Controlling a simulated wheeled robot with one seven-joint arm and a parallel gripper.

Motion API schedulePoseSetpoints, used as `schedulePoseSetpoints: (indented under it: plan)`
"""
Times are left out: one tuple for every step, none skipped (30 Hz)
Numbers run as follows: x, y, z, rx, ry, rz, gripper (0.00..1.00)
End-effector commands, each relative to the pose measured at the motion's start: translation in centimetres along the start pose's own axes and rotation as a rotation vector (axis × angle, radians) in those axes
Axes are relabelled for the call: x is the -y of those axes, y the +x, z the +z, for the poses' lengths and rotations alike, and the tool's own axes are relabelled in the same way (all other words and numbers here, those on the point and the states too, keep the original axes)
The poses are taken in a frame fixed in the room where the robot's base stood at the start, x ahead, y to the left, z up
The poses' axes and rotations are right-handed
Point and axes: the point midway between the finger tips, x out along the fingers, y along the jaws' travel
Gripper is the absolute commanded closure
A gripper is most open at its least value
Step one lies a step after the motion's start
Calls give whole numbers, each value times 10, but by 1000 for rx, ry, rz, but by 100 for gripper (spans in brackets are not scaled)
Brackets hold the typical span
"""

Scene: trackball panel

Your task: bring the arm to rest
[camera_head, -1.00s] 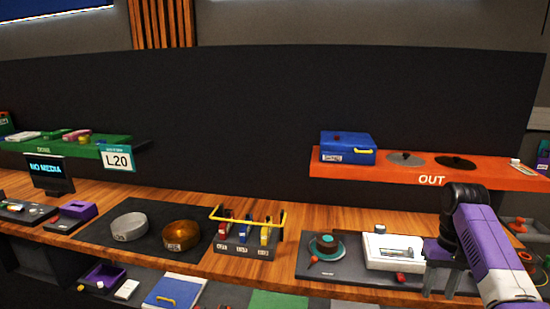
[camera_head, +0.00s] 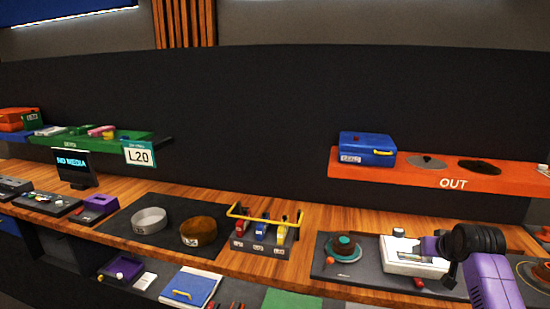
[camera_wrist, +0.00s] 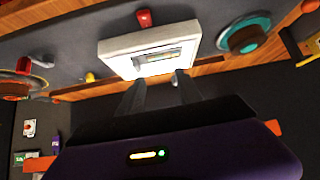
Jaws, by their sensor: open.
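My gripper (camera_wrist: 158,92) is open and empty in the wrist view, its two dark fingers apart in front of a white box (camera_wrist: 150,45) with a small display. In the head view my purple and black arm is at the lower right, beside the white box (camera_head: 405,262) on the dark panel (camera_head: 375,277). The fingers are mostly hidden there, so I cannot tell whether they touch the box. A teal dish with a dark round top (camera_head: 344,247) sits left of the box; it also shows in the wrist view (camera_wrist: 245,35).
An orange OUT shelf (camera_head: 400,178) with a blue box (camera_head: 367,149) stands above the bench. A yellow-railed rack (camera_head: 260,242), an amber bowl (camera_head: 198,232) and a grey bowl (camera_head: 149,220) stand to the left. Bare wood (camera_head: 315,216) lies behind the dark panel.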

Motion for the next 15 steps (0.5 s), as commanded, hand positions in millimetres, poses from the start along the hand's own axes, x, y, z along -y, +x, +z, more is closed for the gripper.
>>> schedulePoseSetpoints:
  plan:
    - [13,4,14,-54,0,-14,58]
    - [19,5,19,-91,1,-20,58]
    - [28,4,27,-137,3,-29,58]
    - [33,3,33,-171,5,-35,58]
    - [39,2,39,-203,7,-41,58]
    - [46,-2,48,-246,10,-48,58]
    - [52,-4,55,-274,13,-53,58]
    - [56,-8,63,-302,15,-57,58]
    - [63,-13,72,-339,18,-63,58]
    - [68,-18,81,-365,21,-67,58]
    - [72,-22,89,-390,24,-71,58]
    - [76,-30,100,-421,28,-75,58]
    - [80,-36,109,-444,31,-78,58]
    - [84,-42,117,-466,33,-82,58]
    - [88,-51,129,-495,36,-85,58]
